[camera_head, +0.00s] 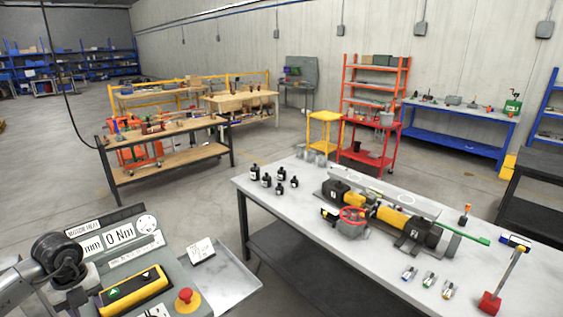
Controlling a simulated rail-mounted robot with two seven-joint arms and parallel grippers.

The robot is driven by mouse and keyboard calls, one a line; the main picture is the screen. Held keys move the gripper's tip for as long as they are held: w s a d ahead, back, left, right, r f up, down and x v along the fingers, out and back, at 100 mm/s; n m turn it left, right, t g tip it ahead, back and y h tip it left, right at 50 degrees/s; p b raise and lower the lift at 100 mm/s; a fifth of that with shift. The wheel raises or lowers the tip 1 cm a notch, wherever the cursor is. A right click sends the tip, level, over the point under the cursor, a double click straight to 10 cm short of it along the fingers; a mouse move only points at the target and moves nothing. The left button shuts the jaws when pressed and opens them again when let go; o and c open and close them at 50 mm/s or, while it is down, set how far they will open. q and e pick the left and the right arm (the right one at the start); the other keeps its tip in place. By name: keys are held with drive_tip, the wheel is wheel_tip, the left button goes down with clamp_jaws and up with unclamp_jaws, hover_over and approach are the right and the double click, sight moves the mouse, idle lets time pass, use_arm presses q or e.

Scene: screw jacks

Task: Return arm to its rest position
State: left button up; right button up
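Neither of my grippers shows clearly in the head view. A grey and black jointed part (60,258) comes in from the lower left edge, in front of the control panel. I cannot tell whether it is my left arm, and no fingers show on it. A yellow and black screw jack assembly (393,215) lies along the grey table (310,222) at the right. A red handwheel (352,215) sits at its near side. No arm is over that table.
A control panel (118,240) reading 0 Nm stands at lower left, with a yellow button box (135,291) and a red emergency stop (186,297). The table also bears several black bottles (280,175) and a red-based upright tool (491,301).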

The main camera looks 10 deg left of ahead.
use_arm(q)
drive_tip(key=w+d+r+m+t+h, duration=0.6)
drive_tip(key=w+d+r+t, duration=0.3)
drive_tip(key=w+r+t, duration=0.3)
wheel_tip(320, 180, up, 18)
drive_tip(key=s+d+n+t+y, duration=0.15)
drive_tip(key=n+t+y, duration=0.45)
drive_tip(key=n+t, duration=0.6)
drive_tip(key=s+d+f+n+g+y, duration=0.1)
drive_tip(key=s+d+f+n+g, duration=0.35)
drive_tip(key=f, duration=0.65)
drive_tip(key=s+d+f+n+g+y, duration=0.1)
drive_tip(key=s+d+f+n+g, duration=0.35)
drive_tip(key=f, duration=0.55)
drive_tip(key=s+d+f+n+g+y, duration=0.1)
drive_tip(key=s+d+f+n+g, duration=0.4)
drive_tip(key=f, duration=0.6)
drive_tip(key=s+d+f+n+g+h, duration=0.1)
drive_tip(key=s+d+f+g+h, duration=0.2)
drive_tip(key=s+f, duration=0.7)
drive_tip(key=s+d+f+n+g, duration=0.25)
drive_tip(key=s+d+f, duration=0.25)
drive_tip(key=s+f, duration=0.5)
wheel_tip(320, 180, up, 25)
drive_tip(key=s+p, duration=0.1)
drive_tip(key=p, duration=2.3)
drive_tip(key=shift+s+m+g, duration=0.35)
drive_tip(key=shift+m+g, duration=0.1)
